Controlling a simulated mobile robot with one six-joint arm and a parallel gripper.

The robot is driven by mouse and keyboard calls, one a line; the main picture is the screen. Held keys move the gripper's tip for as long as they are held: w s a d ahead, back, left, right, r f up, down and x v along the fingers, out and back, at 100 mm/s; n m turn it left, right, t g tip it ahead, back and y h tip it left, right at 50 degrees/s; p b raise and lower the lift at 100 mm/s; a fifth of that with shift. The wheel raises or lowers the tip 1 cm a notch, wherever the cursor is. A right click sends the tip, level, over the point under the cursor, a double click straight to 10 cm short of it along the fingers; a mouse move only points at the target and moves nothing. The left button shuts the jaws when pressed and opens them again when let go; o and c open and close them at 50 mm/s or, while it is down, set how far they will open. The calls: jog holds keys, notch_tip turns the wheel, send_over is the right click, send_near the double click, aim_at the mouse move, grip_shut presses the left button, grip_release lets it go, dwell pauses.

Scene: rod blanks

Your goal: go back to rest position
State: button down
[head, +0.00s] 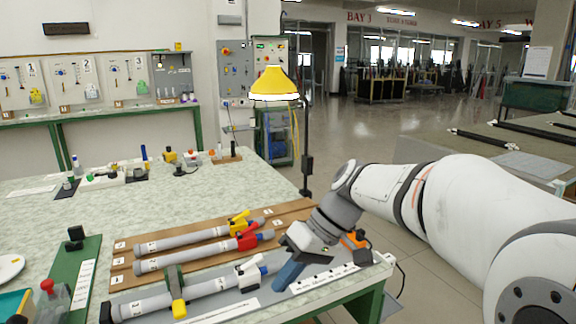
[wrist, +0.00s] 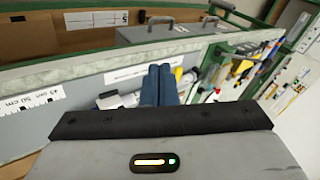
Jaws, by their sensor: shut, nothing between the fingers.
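My gripper (head: 287,277) hangs over the right front part of the workbench, its blue fingers pointing down and to the left. In the wrist view the blue fingers (wrist: 158,84) lie side by side, shut with nothing between them. Two grey rods, one with a yellow end (head: 190,237) and one with a red end (head: 190,259), lie on a brown slotted board (head: 122,278). A third grey rod (head: 145,305) lies nearer, left of my fingers, with a yellow-and-green clamp across it. Whether my fingertips touch anything below cannot be told.
The green-speckled workbench (head: 80,210) has small tools at its back. A yellow lamp (head: 274,82) on a dark pole stands behind my gripper. A white label strip (head: 322,279) lies beside my fingers at the bench's front edge. Open floor (head: 345,135) lies beyond.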

jog(key=s+d+r+m+t+h+p, duration=0.2)
jog(key=s+d+r+m+h+p, duration=0.1)
jog(key=d, duration=0.5)
jog(key=s+d+r+m+t+h+p, duration=0.2)
jog(key=s+d+r+m+h+p, duration=0.1)
jog(key=s+d+p, duration=0.4)
jog(key=m+h+p, duration=0.1)
jog(key=m+p, duration=0.1)
jog(key=p, duration=0.1)
jog(key=shift+s+d+r+t+p, duration=0.15)
jog(key=shift+d+t+p, duration=0.15)
jog(key=shift+d+t, duration=0.1)
